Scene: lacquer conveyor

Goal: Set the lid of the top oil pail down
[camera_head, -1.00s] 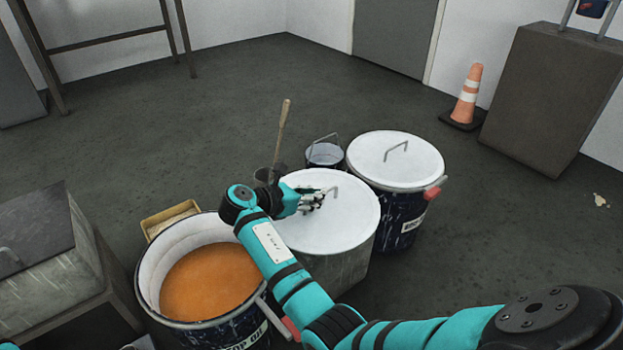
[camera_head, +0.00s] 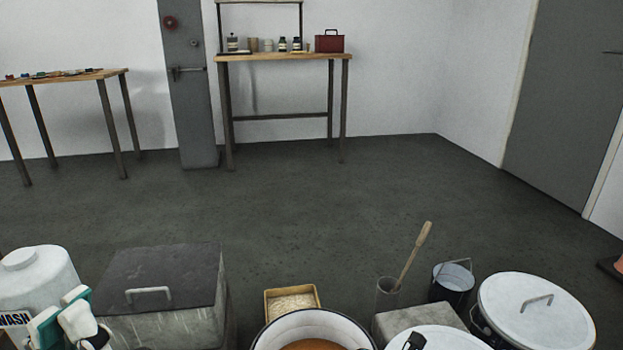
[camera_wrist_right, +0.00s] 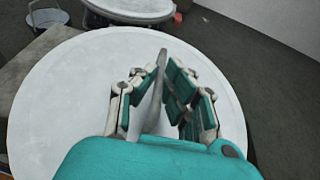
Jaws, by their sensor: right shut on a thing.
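My right gripper (camera_wrist_right: 160,100) is shut on the upright handle of a round white lid (camera_wrist_right: 60,110). The lid looks level, on or just above a grey block (camera_head: 415,318); the contact is hidden. The lid's far part shows at the bottom edge of the head view (camera_head: 450,341), with a dark bit of my right gripper over it. The open oil pail (camera_head: 272,334), with orange content, stands left of the lid, cut off by the frame. My left gripper (camera_head: 62,312) is at the lower left, before a white wash jug; its opening is unclear.
A second lidded pail (camera_head: 550,318) and a small metal bucket (camera_head: 453,283) stand right of the block. A pot (camera_head: 387,296) with a wooden-handled tool stands behind it. A yellow tray (camera_head: 292,292) and a lidded grey bin (camera_head: 160,325) are left. The floor beyond is clear.

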